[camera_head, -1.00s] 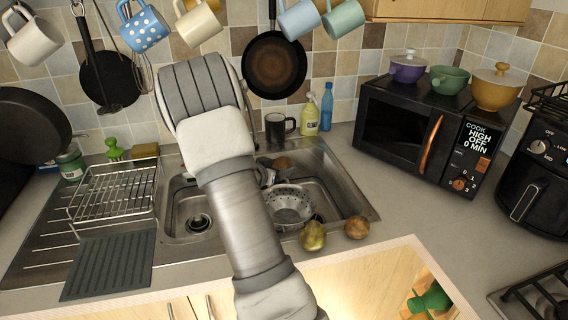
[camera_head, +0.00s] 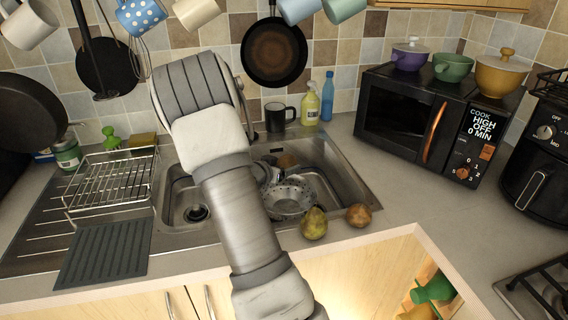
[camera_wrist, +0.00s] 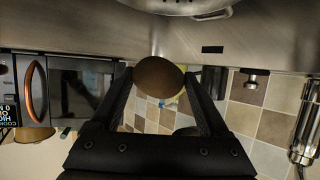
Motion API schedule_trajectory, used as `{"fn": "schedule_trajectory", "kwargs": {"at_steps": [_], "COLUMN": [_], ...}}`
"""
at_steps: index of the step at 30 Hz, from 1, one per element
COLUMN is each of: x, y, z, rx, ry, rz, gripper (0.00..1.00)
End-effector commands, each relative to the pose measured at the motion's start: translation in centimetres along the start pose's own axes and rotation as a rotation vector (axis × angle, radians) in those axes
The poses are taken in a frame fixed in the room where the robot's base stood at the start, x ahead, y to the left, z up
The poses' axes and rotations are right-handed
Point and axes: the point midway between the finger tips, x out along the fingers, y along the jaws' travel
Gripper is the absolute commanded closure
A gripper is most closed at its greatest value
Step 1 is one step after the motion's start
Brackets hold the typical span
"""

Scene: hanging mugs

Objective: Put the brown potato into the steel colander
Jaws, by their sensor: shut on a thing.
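The brown potato (camera_wrist: 158,74) is between the two fingers of my gripper (camera_wrist: 160,82), which is shut on it. My arm hides much of the gripper there. The steel colander (camera_head: 290,197) sits in the right basin, partly covered by my arm. Its edge (camera_wrist: 185,6) shows at the top of the wrist view, apart from the potato. The inside of the colander is only partly visible.
A green-brown pear (camera_head: 313,223) and another round brown item (camera_head: 358,215) lie on the counter before the sink. A black mug (camera_head: 278,116) stands behind it. The dish rack (camera_head: 110,182) is left, the microwave (camera_head: 425,125) right. Several mugs hang above.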

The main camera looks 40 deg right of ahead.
Motion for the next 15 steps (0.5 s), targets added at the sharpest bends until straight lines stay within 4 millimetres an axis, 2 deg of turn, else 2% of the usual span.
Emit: {"fn": "schedule_trajectory", "kwargs": {"at_steps": [1,15], "x": [0.4,2.5], "y": [0.0,-0.1], "z": [1.0,6.0], "rx": [0.0,0.0], "ry": [0.001,0.002], "rz": [0.0,0.001], "gripper": [0.85,0.85]}}
